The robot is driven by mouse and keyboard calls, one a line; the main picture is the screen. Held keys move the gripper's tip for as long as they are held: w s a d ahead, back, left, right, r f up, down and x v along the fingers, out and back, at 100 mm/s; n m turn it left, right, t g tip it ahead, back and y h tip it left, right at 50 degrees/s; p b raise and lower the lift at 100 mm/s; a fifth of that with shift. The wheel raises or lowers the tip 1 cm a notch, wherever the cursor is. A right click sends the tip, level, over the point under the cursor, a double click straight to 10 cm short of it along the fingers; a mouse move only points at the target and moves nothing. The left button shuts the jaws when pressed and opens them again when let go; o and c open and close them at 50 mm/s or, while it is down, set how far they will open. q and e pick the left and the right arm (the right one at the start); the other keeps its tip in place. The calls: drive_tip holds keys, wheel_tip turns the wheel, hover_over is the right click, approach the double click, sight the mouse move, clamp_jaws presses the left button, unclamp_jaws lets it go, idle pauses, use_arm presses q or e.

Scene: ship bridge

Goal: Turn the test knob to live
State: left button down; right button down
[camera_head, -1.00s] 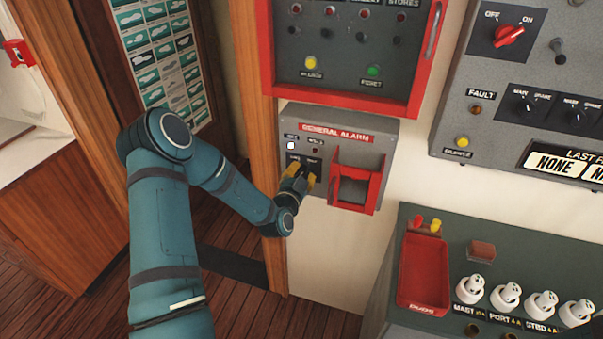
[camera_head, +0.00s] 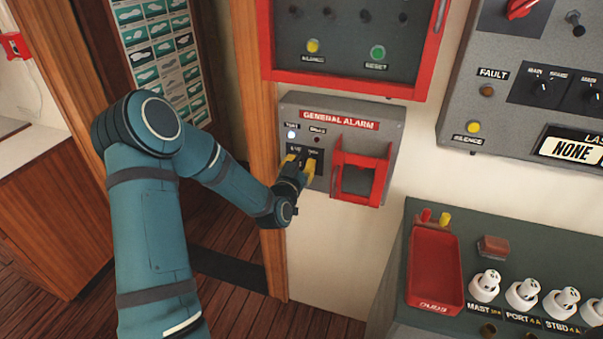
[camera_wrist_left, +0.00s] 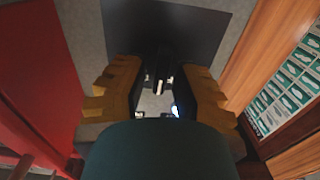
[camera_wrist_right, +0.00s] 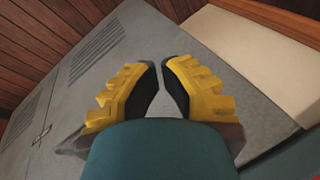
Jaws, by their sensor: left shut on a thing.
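The grey general alarm box (camera_head: 353,110) is on the wall in the head view. Its test knob (camera_wrist_left: 160,80) shows in the left wrist view as a dark shape with a pale mark, on a dark plate (camera_wrist_left: 205,25). My left gripper (camera_head: 300,164) is shut on the knob, one yellow finger on each side. The fingers hide much of the knob and its labels, so I cannot read its setting. The white test lamp (camera_head: 291,134) is lit; the lamp beside it (camera_head: 317,140) is dark. My right gripper (camera_wrist_right: 160,67) is empty, its fingertips nearly meeting.
A red guard (camera_head: 361,163) stands out from the box just right of my left gripper. A red-framed panel (camera_head: 345,85) is above. A wooden door post (camera_head: 262,150) is close on the left. A green console (camera_head: 480,222) with a red tray (camera_head: 436,267) is lower right.

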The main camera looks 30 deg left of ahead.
use_arm(q)
drive_tip(key=n+b, duration=0.4)
drive_tip(key=shift+a, duration=0.2)
drive_tip(key=shift+a+r+n+b, duration=0.1)
drive_tip(key=shift+n+b, duration=1.1)
drive_tip(key=shift+n, duration=0.4)
use_arm(e)
wheel_tip(320, 180, down, 7)
drive_tip(key=s, duration=0.1)
drive_tip(key=shift+a+f, duration=0.1)
use_arm(q)
drive_tip(key=c, duration=0.7)
unclamp_jaws()
drive_tip(key=shift+s, duration=0.1)
